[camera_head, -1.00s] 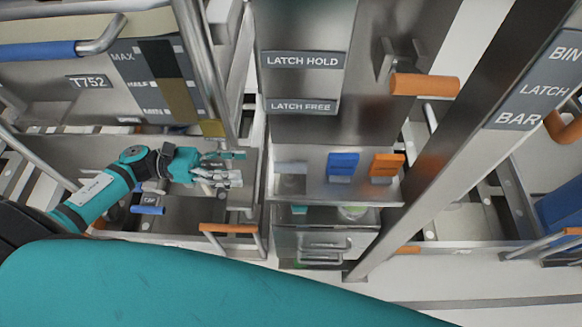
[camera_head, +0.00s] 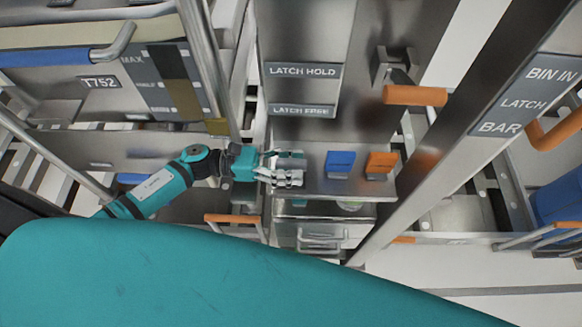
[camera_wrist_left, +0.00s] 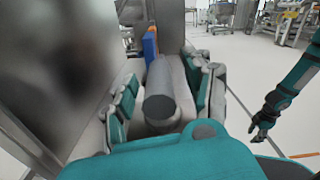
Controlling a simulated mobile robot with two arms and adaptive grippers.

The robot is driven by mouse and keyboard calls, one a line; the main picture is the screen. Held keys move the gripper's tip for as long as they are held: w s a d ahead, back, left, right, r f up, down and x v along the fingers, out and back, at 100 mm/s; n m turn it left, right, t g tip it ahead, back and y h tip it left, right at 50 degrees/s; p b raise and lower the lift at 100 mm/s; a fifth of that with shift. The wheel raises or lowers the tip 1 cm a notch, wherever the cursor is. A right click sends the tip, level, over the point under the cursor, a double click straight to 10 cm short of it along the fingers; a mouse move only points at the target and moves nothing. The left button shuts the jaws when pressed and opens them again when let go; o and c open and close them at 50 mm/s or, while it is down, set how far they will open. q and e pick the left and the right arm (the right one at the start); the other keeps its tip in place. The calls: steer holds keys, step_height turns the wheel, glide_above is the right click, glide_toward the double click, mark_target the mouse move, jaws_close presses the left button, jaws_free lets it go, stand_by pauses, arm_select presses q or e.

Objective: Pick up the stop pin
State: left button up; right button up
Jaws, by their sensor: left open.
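A grey cylinder (camera_wrist_left: 161,104), which looks like the stop pin, lies end-on between the fingers of my left gripper in the left wrist view. My left gripper (camera_head: 297,168) is open at the left end of the small metal shelf (camera_head: 318,186) in the head view. Its teal-padded fingers stand on both sides of the cylinder; I cannot tell whether they touch it. In the head view the fingers hide most of the cylinder. My right gripper (camera_wrist_left: 262,126) hangs off to the right in the left wrist view, too small and dark to read.
A blue block (camera_head: 339,164) and an orange block (camera_head: 380,164) stand on the shelf right of my left gripper. A metal panel with latch labels (camera_head: 303,71) rises behind. An orange-handled rail (camera_head: 232,218) lies below left. A slanted metal post (camera_head: 440,140) stands right.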

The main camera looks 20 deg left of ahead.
arm_select(q)
steer(key=shift+c, duration=0.2)
jaws_close()
stand_by(0.3)
steer(key=shift+r, duration=0.6)
step_height(320, 180, up, 11)
steer(key=b, duration=0.1)
steer(key=b+v, duration=0.4)
steer(key=v, duration=1.4)
